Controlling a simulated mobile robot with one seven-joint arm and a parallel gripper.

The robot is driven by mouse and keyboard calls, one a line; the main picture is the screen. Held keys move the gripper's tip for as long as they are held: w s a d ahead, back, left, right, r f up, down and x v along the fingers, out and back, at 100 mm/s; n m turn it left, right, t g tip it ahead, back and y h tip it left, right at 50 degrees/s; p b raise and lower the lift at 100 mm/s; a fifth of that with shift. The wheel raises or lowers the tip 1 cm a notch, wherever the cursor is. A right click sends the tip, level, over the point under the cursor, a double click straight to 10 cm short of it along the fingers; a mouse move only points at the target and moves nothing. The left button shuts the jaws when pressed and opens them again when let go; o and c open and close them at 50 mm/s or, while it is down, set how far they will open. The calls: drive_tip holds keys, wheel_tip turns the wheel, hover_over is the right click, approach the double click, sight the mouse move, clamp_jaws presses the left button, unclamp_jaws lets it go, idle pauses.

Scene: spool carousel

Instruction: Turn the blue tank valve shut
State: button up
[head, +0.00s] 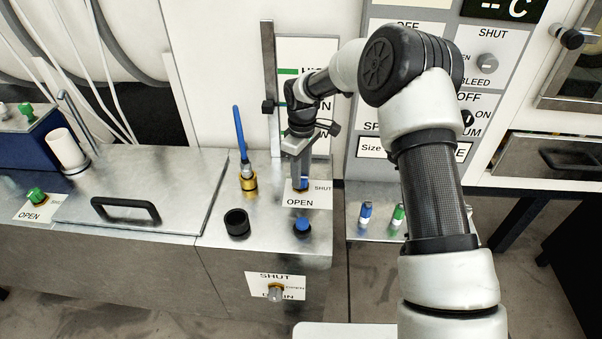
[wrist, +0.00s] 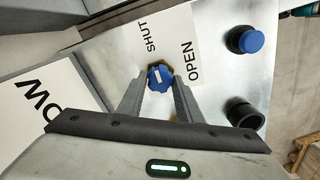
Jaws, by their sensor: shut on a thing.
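The blue tank valve is a small blue knob (wrist: 160,77) with a white mark on top, on a white label reading SHUT and OPEN. In the wrist view it sits between the tips of my gripper (wrist: 160,86), which is shut on it. I cannot tell clearly which word the mark points to. In the head view my gripper (head: 301,178) reaches down onto the knob (head: 300,186), which it partly hides. The OPEN word lies at the near side of the knob and SHUT to its right.
Near the valve stand a blue cap (head: 302,225), a black cup (head: 237,222) and a brass fitting with a blue lever (head: 240,135). A lid with a black handle (head: 125,210) lies left. Blue and green vials (head: 366,212) stand right. A vertical rail (head: 269,85) rises behind.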

drive_tip(key=o, duration=1)
drive_tip(key=shift+o, duration=0.2)
wheel_tip(320, 180, up, 18)
drive_tip(key=shift+w+f+p, duration=0.2)
drive_tip(key=shift+f+p, duration=0.05)
drive_tip(key=shift+p, duration=0.05)
drive_tip(key=shift+d+r, duration=0.15)
drive_tip(key=s+d+r+m+t+p, duration=0.1)
drive_tip(key=s+d+r+m+t, duration=0.15)
drive_tip(key=s+d+r, duration=0.4)
drive_tip(key=s+d+r+m+t+p, duration=0.1)
drive_tip(key=s+d+r+m+p, duration=0.15)
drive_tip(key=s+r, duration=0.55)
drive_tip(key=s+d+m+t, duration=0.1)
drive_tip(key=s+d+m, duration=0.2)
drive_tip(key=s, duration=0.6)
drive_tip(key=s+d+r+m+t+p, duration=0.1)
drive_tip(key=s+d+m, duration=0.3)
drive_tip(key=s, duration=0.4)
drive_tip(key=shift+s+d+r, duration=0.3)
drive_tip(key=shift+s, duration=0.05)
